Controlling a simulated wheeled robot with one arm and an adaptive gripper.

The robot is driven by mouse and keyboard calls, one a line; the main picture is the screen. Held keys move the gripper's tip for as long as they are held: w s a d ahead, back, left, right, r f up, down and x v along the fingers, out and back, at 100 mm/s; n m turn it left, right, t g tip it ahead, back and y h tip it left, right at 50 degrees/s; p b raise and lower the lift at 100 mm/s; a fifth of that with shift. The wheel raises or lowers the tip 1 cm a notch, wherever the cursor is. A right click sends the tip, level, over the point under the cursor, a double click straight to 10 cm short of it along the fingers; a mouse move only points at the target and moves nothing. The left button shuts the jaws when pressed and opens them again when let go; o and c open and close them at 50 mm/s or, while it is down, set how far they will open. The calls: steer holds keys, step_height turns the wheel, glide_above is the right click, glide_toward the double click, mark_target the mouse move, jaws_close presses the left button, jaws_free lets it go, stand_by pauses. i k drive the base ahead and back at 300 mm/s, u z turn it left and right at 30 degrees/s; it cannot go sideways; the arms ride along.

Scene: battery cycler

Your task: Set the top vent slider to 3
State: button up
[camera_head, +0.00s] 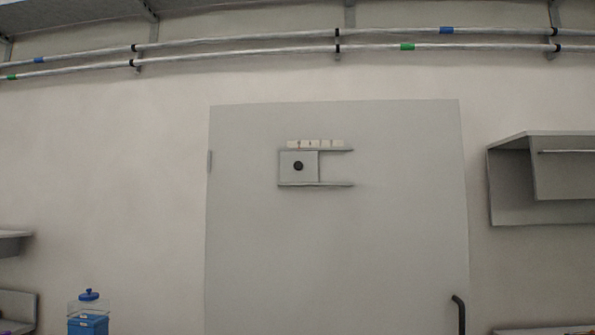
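The vent slider (309,166) is a light grey square plate with a round black knob (298,166). It sits at the left end of two horizontal rails, the upper rail (335,151) and the lower rail (337,184), on a large grey door or panel (340,250). Right of the plate the space between the rails is bare. My gripper is not in view.
A dark handle (459,312) is at the panel's lower right. A grey wall cabinet (545,180) hangs at right. A blue-lidded clear container (88,315) stands at lower left. Pipes (240,50) cross the wall above. The area in front of the panel looks clear.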

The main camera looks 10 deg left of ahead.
mark_target(296, 166)
steer(key=u, duration=0.65)
steer(key=i, duration=0.4)
steer(key=u, duration=1.2)
